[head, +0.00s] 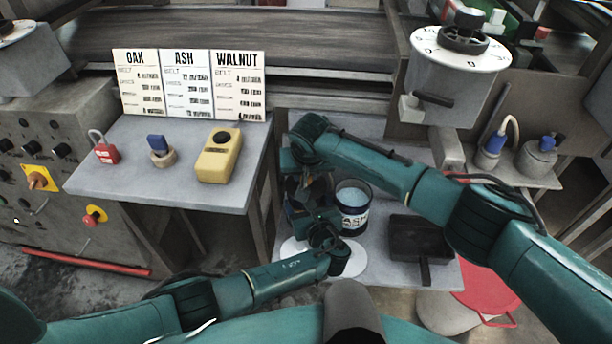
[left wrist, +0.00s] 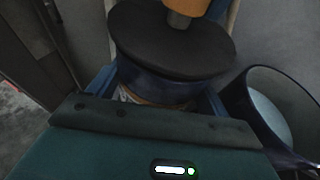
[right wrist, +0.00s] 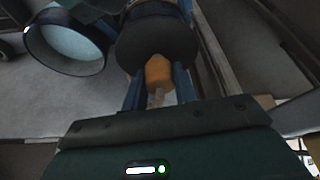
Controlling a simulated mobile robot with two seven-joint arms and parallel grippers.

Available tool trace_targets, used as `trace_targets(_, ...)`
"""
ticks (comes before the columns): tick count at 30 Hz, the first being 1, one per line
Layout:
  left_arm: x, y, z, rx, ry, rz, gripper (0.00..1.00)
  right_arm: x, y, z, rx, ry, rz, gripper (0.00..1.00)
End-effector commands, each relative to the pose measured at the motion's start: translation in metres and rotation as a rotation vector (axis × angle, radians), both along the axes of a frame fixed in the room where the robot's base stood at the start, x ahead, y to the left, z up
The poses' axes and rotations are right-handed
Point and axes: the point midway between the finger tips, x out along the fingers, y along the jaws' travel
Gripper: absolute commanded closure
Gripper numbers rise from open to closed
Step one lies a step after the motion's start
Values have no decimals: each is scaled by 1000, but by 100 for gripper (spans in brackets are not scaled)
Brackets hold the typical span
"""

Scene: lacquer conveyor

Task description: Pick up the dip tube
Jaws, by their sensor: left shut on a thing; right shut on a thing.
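In the right wrist view my right gripper (right wrist: 158,90) is shut on an orange piece (right wrist: 158,70) with a short pale stub; whether this is the dip tube I cannot tell. A dark round disc or lid (right wrist: 155,40) lies just beyond it. In the left wrist view my left gripper (left wrist: 160,97) is shut on a dark blue round container (left wrist: 160,83) topped by the dark disc (left wrist: 170,40). A brownish stem and the orange piece (left wrist: 190,6) stand above the disc. In the head view my arms mostly hide these things.
An open tin (head: 352,222) of pale liquid, labelled ASH, stands close right of the grippers. A black tray (head: 420,240) lies farther right. The left bench (head: 130,185) carries a red padlock (head: 105,150), a blue-topped item (head: 160,150) and a yellow meter (head: 219,160).

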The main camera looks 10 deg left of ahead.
Motion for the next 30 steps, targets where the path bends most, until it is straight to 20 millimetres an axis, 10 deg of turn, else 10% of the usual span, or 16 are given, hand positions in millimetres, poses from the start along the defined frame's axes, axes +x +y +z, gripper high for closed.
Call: trace_targets(30,1,-1,2,0,-4,-1,65,0,0,88,0,-1,0,96)
